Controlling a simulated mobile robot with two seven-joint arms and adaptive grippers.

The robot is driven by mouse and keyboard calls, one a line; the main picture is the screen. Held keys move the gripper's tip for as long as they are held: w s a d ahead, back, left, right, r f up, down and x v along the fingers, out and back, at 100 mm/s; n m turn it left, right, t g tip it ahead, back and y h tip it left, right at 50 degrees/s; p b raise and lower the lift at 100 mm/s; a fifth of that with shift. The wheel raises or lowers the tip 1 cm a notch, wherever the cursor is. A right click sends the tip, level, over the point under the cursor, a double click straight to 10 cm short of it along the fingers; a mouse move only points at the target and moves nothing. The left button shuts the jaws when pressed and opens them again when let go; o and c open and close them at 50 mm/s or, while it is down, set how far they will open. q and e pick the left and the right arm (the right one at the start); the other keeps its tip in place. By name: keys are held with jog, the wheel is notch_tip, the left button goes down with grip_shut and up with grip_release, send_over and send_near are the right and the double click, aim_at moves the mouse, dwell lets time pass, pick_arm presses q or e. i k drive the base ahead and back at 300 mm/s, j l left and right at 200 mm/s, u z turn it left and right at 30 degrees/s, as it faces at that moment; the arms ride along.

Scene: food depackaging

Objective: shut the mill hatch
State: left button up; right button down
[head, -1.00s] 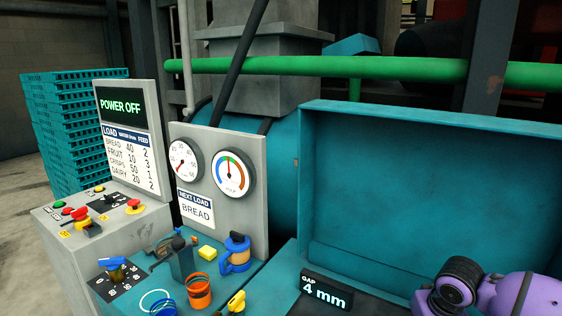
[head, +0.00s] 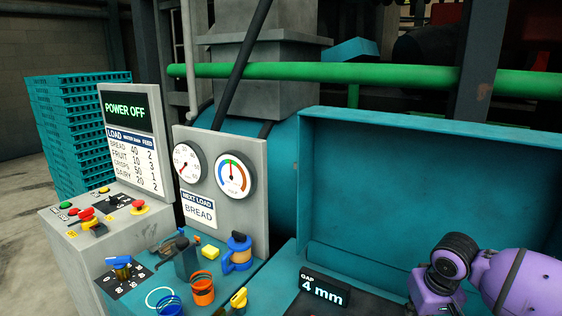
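A large teal lidded panel with raised rims (head: 420,190), which looks like the mill hatch, stands upright and open behind the dark opening at the right. Its right side runs out of the picture. A black "GAP 4 mm" display (head: 325,288) sits at the left front of the opening. A purple arm of mine with a black joint ring comes in at the lower right, in front of the panel, and hides part of the lower panel. Neither of my grippers shows in the head view. I cannot tell whether the arm touches the panel.
A control box (head: 100,225) with buttons and a "POWER OFF" screen (head: 132,110) stands at the left. A gauge board (head: 225,180) reads "NEXT LOAD BREAD". Small knobs and an orange ring (head: 203,292) sit in front. A green pipe (head: 400,78) crosses behind the panel.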

aim_at(382, 187)
jog(key=k+j, duration=0.8)
